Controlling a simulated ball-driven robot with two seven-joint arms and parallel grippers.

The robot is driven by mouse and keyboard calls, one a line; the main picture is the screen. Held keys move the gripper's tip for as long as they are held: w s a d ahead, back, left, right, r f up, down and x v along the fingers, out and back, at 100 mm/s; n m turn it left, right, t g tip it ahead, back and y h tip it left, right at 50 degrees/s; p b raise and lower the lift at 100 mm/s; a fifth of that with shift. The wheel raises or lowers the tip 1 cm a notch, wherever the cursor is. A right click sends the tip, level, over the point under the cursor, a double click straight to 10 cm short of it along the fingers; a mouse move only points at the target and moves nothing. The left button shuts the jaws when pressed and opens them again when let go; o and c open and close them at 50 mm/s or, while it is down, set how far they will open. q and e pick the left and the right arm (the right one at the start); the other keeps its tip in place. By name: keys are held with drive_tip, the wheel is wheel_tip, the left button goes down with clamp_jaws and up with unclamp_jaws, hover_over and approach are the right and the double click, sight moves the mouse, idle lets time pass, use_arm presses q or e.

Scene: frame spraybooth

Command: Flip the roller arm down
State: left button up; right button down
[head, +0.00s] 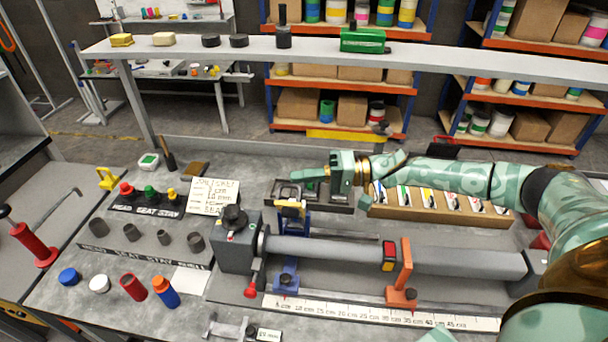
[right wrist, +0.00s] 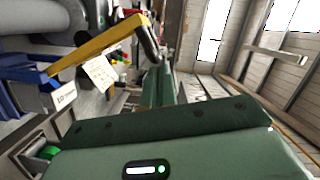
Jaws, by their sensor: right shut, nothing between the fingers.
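A yellow arm with a dark end piece (right wrist: 105,47) shows in the right wrist view, beside my fingers; I take it for the roller arm. It meets blue parts (right wrist: 22,88) at the left. In the head view, a blue stand with a yellow upper part (head: 291,210) stands behind the grey tube, seemingly the same fixture; its tilt is hard to read there. My right gripper (head: 300,175) is shut and empty, pointing left just above and behind this stand. Its green fingers (right wrist: 158,88) are together in the wrist view. Contact with the yellow arm cannot be told. My left gripper is out of view.
The grey tube (head: 325,249) runs across the bench from a dark chuck block (head: 236,242), past an orange bracket (head: 402,270). A card tray (head: 440,217) lies under my right arm. A note card (head: 213,196) stands left. Shelf (head: 320,54) spans behind.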

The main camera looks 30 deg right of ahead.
sight(300, 204)
drive_tip(key=shift+s+a+r+n+p, duration=0.1)
drive_tip(key=shift+s+a+n+p, duration=0.45)
drive_tip(key=shift+p, duration=0.75)
drive_tip(key=s+a+n+p, duration=0.1)
drive_tip(key=p, duration=0.1)
drive_tip(key=s+a+f+n+h+p, duration=0.1)
drive_tip(key=s+n+p, duration=0.1)
drive_tip(key=p, duration=0.1)
drive_tip(key=shift+s+a, duration=0.15)
drive_tip(key=shift+s, duration=0.15)
drive_tip(key=s+a+f+n+t+h+p, duration=0.1)
drive_tip(key=s+a+f+n+p, duration=0.1)
drive_tip(key=s+a+f+n, duration=0.1)
drive_tip(key=shift+s+a+f+n, duration=0.25)
drive_tip(key=shift+s+f+n, duration=0.75)
drive_tip(key=shift+f, duration=0.95)
